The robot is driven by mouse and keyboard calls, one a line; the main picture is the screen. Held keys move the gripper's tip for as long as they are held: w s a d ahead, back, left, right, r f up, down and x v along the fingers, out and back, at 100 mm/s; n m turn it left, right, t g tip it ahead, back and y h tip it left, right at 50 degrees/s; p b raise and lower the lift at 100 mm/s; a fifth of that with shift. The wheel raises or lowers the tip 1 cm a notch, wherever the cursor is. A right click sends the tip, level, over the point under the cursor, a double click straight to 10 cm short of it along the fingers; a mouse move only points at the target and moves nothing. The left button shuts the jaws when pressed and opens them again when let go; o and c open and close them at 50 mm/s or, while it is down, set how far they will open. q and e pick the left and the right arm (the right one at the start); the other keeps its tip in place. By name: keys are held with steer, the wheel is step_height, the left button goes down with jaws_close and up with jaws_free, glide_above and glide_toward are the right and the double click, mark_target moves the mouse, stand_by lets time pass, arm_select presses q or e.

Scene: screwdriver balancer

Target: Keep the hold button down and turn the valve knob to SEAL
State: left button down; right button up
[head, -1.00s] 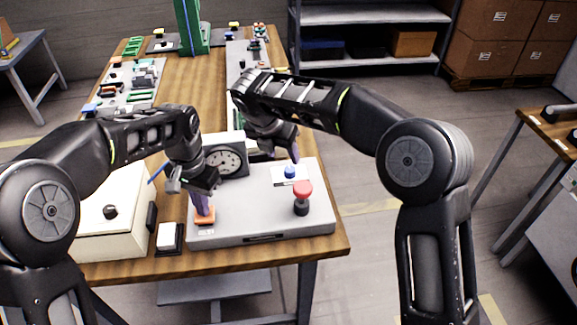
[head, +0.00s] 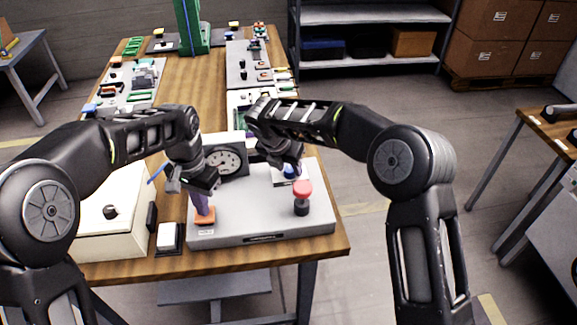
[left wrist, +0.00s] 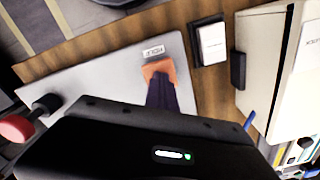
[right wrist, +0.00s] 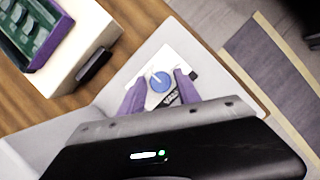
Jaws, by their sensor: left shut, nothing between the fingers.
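The orange hold button (head: 205,216) sits at the front left of the grey panel (head: 255,225); its HOLD label (left wrist: 153,51) shows in the left wrist view. My left gripper (head: 203,208) is shut and points down with its fingertips at the button, seemingly touching it. The blue valve knob (right wrist: 160,82) sits on a white plate with a dark label partly hidden by a finger. My right gripper (right wrist: 161,76) is open above the knob, one purple finger on each side of it. I cannot tell whether the fingers touch the knob or where it points.
A red mushroom-topped post (head: 303,192) stands on the panel in front of the knob. A dial gauge (head: 223,161) stands behind the left gripper. A white rocker switch (head: 168,237) and a cream box (head: 105,225) are on the left. The panel's front middle is clear.

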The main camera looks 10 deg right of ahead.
jaws_close()
steer(key=shift+m, duration=0.4)
steer(key=m+g+h, duration=0.1)
steer(key=m, duration=0.2)
steer(key=shift+w, duration=0.1)
steer(key=shift+m+g, duration=0.8)
steer(key=shift+m, duration=1.1)
steer(key=shift+h, duration=0.3)
steer(key=shift+o, duration=1.6)
jaws_free()
steer(key=shift+n, duration=0.3)
